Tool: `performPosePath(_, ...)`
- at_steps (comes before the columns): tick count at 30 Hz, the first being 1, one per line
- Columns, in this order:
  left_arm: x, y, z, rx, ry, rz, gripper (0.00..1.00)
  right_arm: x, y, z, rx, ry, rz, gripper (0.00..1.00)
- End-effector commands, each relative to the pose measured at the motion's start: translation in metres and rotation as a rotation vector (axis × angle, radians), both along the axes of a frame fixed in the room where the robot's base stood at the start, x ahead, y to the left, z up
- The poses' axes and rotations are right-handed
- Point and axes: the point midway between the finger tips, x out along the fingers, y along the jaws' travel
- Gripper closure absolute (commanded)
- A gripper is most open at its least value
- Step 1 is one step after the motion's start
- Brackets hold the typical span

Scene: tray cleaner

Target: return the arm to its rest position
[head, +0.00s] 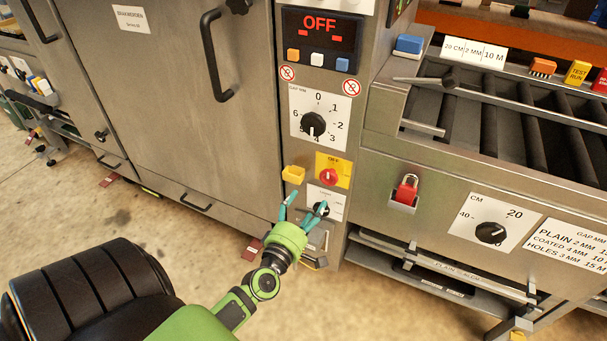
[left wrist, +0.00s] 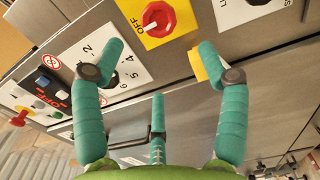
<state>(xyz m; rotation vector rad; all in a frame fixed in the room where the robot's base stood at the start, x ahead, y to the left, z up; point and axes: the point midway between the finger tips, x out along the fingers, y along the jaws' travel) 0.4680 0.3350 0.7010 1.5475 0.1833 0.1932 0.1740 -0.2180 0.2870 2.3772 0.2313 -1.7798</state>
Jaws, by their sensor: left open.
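My left arm reaches in from the lower left of the head view, and its gripper (head: 304,205) has teal fingers. It is open and empty in front of the machine's control column, just below the red rotary switch (head: 328,177) on its yellow plate. In the left wrist view the spread fingers (left wrist: 160,65) frame nothing held, and the red switch (left wrist: 158,18) shows beyond them. A small black knob on a white plate (head: 321,209) is partly behind the fingers. My right gripper is not in view.
The display (head: 320,30) reads OFF above several buttons. The gap dial (head: 313,124) is below it. A yellow block (head: 293,174) sticks out beside the switch. A roller conveyor (head: 500,105) stands at right with a red padlock-like part (head: 406,190) below. Open floor (head: 60,215) lies at left.

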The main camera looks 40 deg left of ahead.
Motion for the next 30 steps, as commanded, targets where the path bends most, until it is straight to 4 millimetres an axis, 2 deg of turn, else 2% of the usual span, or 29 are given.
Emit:
performPosePath(1, -0.007, -0.001, 0.0, 0.002, 0.001, 0.0, 0.26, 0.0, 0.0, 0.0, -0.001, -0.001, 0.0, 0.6)
performPosePath(6, -0.017, -0.004, 0.0, 0.0, -0.001, 0.0, 0.26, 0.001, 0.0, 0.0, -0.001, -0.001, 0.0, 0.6)
performPosePath(23, -0.017, -0.004, 0.0, 0.002, 0.0, 0.0, 0.26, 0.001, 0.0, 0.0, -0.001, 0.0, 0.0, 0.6)
performPosePath(26, -0.018, -0.009, -0.012, 0.042, 0.046, -0.015, 0.26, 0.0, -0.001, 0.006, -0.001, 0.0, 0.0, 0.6)
performPosePath(29, -0.024, -0.022, -0.048, 0.161, 0.176, -0.07, 0.26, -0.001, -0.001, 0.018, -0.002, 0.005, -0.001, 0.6)
performPosePath(30, -0.03, -0.03, -0.07, 0.23, 0.251, -0.108, 0.26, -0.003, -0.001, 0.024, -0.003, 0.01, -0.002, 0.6)
